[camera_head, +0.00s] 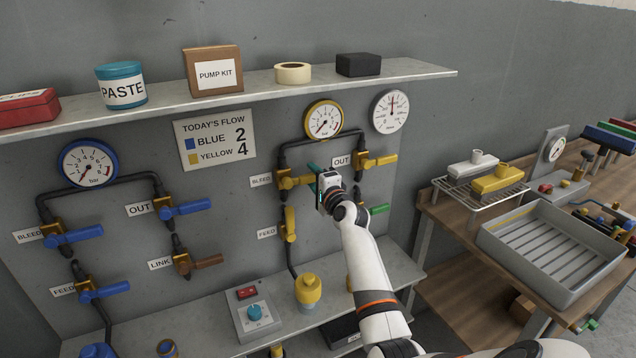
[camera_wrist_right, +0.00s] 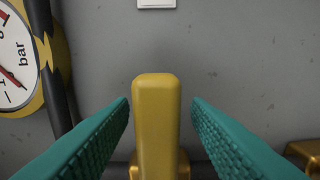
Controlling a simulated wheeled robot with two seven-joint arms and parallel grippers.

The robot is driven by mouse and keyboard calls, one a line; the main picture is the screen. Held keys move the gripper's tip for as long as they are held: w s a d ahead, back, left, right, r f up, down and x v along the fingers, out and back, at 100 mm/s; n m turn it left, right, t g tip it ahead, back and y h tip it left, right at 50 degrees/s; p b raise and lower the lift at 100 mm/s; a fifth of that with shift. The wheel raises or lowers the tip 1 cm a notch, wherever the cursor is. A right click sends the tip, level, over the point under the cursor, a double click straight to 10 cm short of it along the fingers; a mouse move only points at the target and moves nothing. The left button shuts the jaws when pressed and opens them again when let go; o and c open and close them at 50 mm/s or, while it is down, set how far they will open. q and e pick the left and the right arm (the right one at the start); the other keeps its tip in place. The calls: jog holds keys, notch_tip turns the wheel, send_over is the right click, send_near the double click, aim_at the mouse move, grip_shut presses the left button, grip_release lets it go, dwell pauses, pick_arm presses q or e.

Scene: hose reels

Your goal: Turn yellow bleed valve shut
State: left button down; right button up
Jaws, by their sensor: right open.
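The yellow bleed valve (camera_head: 286,183) is on the wall panel beside its BLEED label (camera_head: 261,180), with its handle running right toward my right gripper (camera_head: 314,178). The gripper partly hides the handle's end. In the right wrist view the yellow handle (camera_wrist_right: 157,112) stands between the two teal fingers (camera_wrist_right: 160,120), with a gap on each side. My right gripper is open around the handle and does not grip it. My left gripper is out of view.
The yellow gauge (camera_head: 324,119) is just above. The yellow OUT valve (camera_head: 376,160) and a green handle (camera_head: 379,209) lie right of the gripper; the yellow feed valve (camera_head: 289,225) is below. A shelf (camera_head: 430,75) juts out above. A tray (camera_head: 550,280) stands at right.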

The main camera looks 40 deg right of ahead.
jog(key=b+v, duration=0.1)
jog(key=v, duration=1.1)
jog(key=shift+b, duration=0.4)
jog(key=shift+f, duration=0.15)
